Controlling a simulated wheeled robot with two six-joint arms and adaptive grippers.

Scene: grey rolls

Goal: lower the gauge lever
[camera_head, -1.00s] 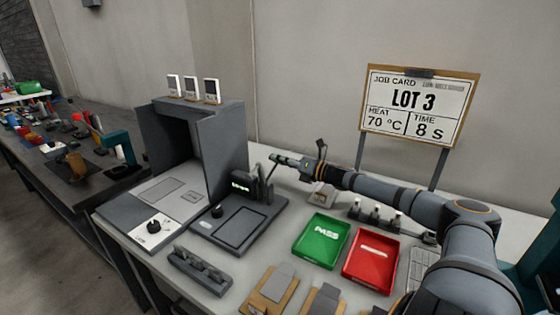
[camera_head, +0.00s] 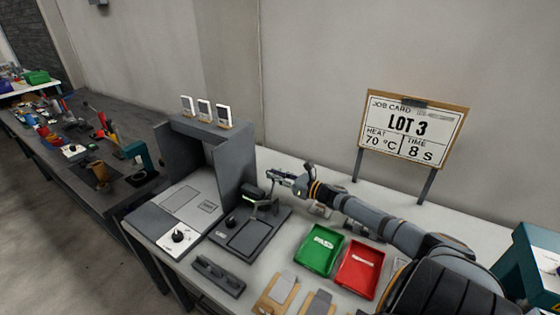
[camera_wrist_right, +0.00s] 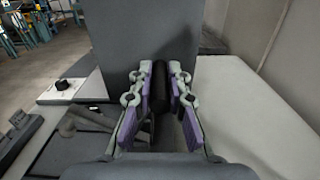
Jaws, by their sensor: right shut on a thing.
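The gauge (camera_head: 250,232) is a dark grey base plate with an upright head beside the large grey housing. Its small display (camera_head: 253,193) glows green. The gauge lever's black round grip (camera_wrist_right: 159,98) stands between the purple-padded fingers in the wrist view. My right gripper (camera_head: 274,177) reaches in from the right and is shut on the lever at the gauge's right side; it also shows in the wrist view (camera_wrist_right: 161,70). In the head view the fingers hide much of the lever. My left gripper is in neither view.
The grey housing (camera_head: 235,165) stands close behind the gauge. A panel with a black knob (camera_head: 179,237) lies to the left. A green tray (camera_head: 319,250) and a red tray (camera_head: 359,270) lie to the right. The job card (camera_head: 412,128) stands behind.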

